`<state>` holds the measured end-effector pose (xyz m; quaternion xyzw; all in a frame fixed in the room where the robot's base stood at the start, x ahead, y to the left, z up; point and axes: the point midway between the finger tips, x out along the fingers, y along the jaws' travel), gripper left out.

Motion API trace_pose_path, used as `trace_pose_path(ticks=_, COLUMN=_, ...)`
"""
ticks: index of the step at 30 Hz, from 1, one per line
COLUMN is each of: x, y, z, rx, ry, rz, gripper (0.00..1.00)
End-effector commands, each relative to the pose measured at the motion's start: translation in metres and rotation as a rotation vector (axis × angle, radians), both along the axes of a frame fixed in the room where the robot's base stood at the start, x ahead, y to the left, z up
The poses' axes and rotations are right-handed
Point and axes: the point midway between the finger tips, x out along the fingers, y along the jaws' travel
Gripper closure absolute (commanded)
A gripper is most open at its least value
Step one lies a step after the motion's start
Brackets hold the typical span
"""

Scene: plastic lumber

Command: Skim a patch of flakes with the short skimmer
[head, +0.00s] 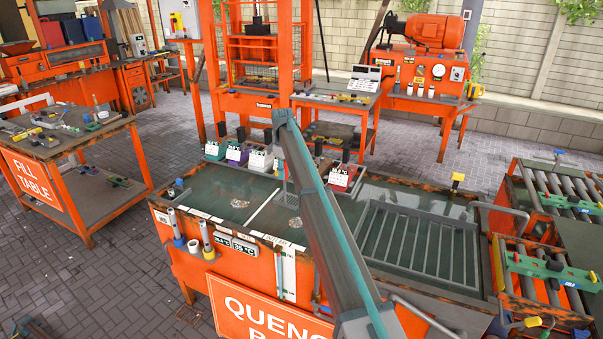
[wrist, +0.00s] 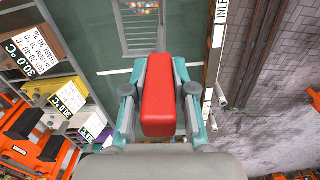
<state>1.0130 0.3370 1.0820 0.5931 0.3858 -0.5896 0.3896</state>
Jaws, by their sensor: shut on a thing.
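My gripper (wrist: 159,92) is shut on the red handle of the short skimmer (wrist: 158,100) in the wrist view, with a teal finger on each side. A thin grey rod runs from the handle toward the top edge. A slatted grey mesh (wrist: 138,38) lies beside the rod, with speckled flakes (wrist: 137,5) at the top edge. In the head view, two pale flake patches, one left (head: 240,203) and one nearer my arm (head: 295,222), lie on the dark water of the quench bath (head: 225,240). My arm hides the gripper there.
Small labelled boxes (head: 260,160) line the bath's back edge; they also show at left in the wrist view (wrist: 68,97). A white divider bar (head: 263,208) crosses the water. A barred rack (head: 420,245) fills the bath's right part. Roller tables stand at right.

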Motion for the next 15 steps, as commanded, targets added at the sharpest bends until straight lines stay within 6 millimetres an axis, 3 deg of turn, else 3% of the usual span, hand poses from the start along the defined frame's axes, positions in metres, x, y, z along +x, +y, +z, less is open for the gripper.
trace_pose_path(ticks=6, x=0.012, y=0.024, z=-0.004, rx=-0.002, ry=0.0, rz=0.075, gripper=1.0)
trace_pose_path(ticks=15, x=0.013, y=0.026, z=-0.012, rx=-0.001, ry=-0.002, rz=0.085, gripper=1.0)
